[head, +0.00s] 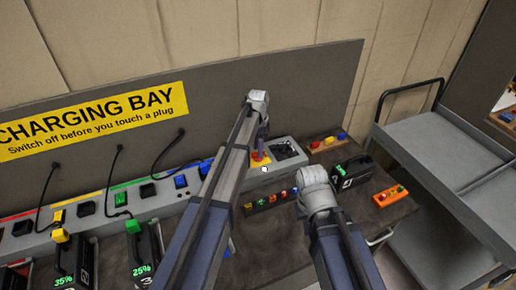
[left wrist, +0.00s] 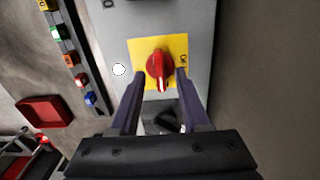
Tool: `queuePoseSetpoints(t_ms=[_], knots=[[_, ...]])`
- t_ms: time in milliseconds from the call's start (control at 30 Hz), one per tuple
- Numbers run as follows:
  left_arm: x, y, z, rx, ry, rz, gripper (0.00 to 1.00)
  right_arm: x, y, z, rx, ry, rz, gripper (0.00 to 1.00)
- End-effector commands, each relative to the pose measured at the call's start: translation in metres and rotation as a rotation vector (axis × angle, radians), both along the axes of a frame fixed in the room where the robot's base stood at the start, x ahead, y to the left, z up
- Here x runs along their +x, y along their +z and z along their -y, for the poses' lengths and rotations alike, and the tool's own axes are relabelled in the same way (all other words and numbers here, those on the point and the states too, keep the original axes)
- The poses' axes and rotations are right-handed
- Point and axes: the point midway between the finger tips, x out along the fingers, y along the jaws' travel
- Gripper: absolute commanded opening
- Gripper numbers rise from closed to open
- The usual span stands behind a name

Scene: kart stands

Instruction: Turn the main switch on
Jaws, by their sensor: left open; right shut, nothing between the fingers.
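The main switch is a red rotary knob (left wrist: 160,68) on a yellow plate (left wrist: 176,43), set on a grey panel. Its grip runs up and down in the left wrist view. A small mark beside it on the right is hard to read. In the head view the yellow plate (head: 256,160) shows on the charging bay's housing. My left gripper (left wrist: 160,76) is open, its fingertips on either side of the knob; I cannot tell whether they touch it. In the head view the left gripper (head: 263,137) comes down over the switch. My right gripper's fingers are hidden behind my right arm.
A round white spot (left wrist: 119,69) lies left of the plate. A row of small coloured pieces (head: 270,199) lies before the housing. A black battery unit (head: 351,172) and an orange block (head: 390,196) stand right of my right arm. A grey cart (head: 440,150) stands at far right.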

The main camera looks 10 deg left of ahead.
Motion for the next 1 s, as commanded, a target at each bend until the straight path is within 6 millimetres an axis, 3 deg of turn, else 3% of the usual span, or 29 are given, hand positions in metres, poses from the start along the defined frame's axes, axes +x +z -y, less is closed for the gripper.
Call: queuePoseSetpoints(t_ms=[33, 433, 1000], knots=[[0.000, 0.011, 0.000, 0.000, 0.000, 0.000, 0.46, 0.000, 0.011, 0.000, 0.000, 0.000, 0.000, 0.00], [0.000, 0.061, 0.000, 0.000, 0.000, 0.000, 0.46, 0.000, 0.061, 0.000, 0.001, -0.001, 0.000, 0.00], [0.000, 0.064, 0.000, 0.000, 0.000, 0.000, 0.46, 0.000, 0.064, 0.000, 0.001, -0.003, 0.000, 0.00]])
